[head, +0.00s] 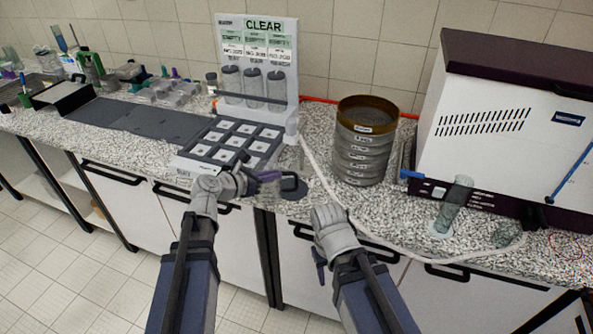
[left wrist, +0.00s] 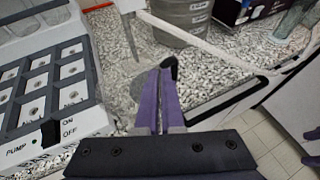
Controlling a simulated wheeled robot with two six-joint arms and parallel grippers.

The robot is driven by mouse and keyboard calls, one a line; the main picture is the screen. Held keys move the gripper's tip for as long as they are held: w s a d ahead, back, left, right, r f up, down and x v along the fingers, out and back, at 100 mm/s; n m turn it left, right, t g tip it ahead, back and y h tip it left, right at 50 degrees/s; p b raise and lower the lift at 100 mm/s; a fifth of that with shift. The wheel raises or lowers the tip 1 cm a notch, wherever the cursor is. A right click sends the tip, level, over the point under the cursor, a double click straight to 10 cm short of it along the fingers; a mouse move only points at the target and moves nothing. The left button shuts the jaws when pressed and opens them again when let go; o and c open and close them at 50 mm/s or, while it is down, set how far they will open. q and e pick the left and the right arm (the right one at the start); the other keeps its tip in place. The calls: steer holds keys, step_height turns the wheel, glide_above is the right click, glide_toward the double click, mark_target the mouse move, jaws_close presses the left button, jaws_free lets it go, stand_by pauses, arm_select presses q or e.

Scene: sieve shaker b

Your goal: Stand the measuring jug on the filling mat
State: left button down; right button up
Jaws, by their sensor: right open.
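A clear, tall vessel (head: 455,205), which looks like the measuring jug, stands on the counter in front of the white machine at right. It also shows at the top right of the left wrist view (left wrist: 291,20). My right gripper (head: 320,262) is open and empty, in front of the counter edge.
A sieve stack (head: 362,148) stands behind, between the disc and the white machine (head: 505,120). A pump unit with a grid of pads (head: 228,145) and a CLEAR panel (head: 258,55) stands left of the disc. A pale hose (head: 322,185) crosses the counter.

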arm_select(q)
steer(key=r+b+x, duration=0.1)
steer(key=b+x, duration=0.2)
steer(key=x, duration=0.8)
steer(key=shift+w, duration=0.2)
steer(key=shift+d+f+b, duration=0.1)
steer(key=shift+b, duration=0.2)
steer(key=shift+f, duration=0.15)
steer(key=c, duration=1)
jaws_free()
steer(key=shift+c, duration=0.2)
